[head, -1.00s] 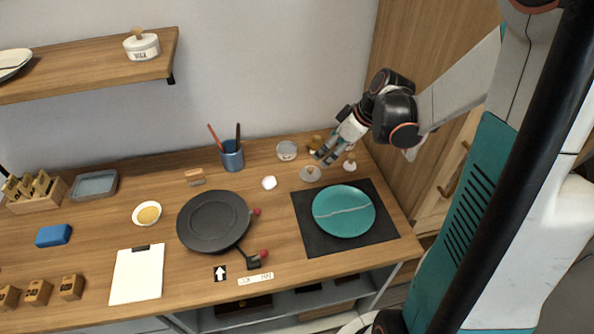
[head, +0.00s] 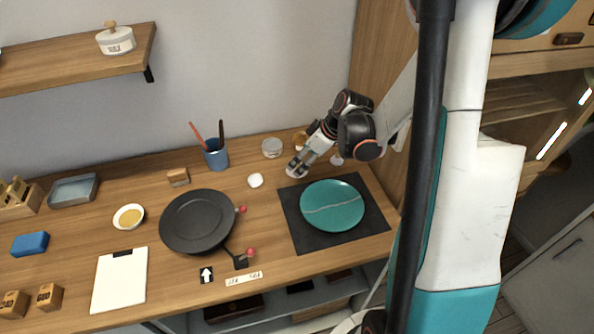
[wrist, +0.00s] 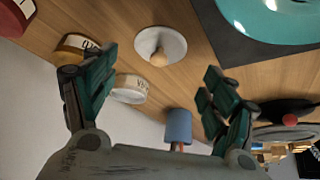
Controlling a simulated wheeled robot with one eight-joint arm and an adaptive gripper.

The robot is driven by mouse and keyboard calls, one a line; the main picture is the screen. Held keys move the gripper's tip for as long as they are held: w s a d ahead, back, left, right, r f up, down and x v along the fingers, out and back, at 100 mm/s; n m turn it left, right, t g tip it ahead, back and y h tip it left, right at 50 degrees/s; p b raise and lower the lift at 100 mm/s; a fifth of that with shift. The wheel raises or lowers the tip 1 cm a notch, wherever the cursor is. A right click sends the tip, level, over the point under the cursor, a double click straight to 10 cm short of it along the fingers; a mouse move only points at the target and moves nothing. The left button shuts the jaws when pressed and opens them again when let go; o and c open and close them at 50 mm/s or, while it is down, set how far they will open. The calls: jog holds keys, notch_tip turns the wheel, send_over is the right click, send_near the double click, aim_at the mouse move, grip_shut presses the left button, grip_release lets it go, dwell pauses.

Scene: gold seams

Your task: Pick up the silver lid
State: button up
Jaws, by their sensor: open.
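The silver lid (wrist: 172,46) is a pale round disc with a wooden knob. It lies on the wooden counter in the upper middle of the wrist view, ahead of the fingers. My gripper (wrist: 160,86) is open and empty, with its teal-padded fingers spread wide to either side of the lid's line. In the head view my gripper (head: 298,168) is low over the lid's place near the back right, and it hides most of the lid there. I cannot tell the exact height between fingertips and lid.
A teal plate (head: 332,205) on a dark mat (head: 298,235) is in front of the lid.

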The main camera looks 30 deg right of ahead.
aim_at(299, 165)
jog(key=b+x, duration=0.1)
jog(key=x, duration=0.3)
jog(key=shift+d, duration=0.15)
jog(key=shift+s+r, duration=0.1)
jog(key=c, duration=0.9)
jog(key=shift+r, duration=0.1)
